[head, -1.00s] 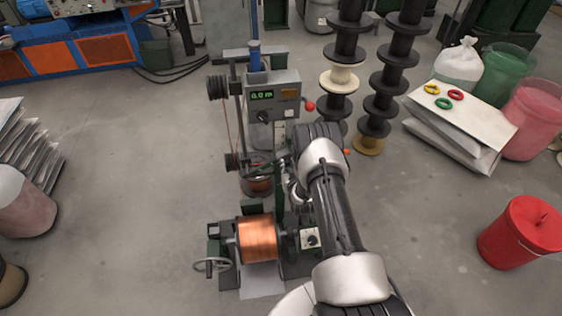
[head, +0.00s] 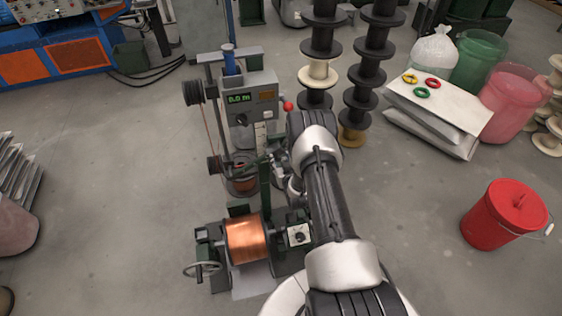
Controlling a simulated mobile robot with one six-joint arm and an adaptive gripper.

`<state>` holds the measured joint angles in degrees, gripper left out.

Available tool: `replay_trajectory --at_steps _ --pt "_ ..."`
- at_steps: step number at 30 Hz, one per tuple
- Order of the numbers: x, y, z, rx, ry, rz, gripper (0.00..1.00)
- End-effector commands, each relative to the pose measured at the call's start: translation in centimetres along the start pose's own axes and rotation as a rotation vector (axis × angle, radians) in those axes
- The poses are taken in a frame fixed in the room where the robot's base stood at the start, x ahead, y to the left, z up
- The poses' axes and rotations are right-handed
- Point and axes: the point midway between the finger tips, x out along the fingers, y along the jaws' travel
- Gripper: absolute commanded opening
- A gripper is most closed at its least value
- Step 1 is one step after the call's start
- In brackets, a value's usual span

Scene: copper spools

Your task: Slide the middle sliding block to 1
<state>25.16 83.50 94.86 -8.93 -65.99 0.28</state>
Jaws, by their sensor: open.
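The winding machine stands left of my arm, with a grey control box (head: 249,105) on its upper part. The box has a green display (head: 240,98), a black knob (head: 241,119) and a red ball-ended lever (head: 287,106). A pale strip (head: 261,134) shows under the box. I cannot make out the sliding blocks or their numbers. My gripper (head: 272,160) is beside a dark green upright of the machine, below the control box. It is small in view and partly hidden by my wrist; its fingers are apart, and I see nothing held.
A copper spool (head: 248,241) sits in the machine's front frame, with a handwheel (head: 201,269) at left. Stacked black spools (head: 363,75) stand behind.

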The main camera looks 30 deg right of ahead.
Motion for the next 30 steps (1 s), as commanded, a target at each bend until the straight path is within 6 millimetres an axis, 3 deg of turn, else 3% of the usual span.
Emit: replay_trajectory --at_steps 7,11,24,30 --pt "-0.2 -0.1 0.1 -0.001 -0.002 -0.003 0.42" --pt "-1.4 -0.1 0.1 -0.001 -0.004 -0.003 0.42" --pt "-10.1 0.0 0.1 0.0 -0.003 -0.001 0.42" --pt "-11.8 0.0 0.0 0.0 -0.001 -0.001 0.42"
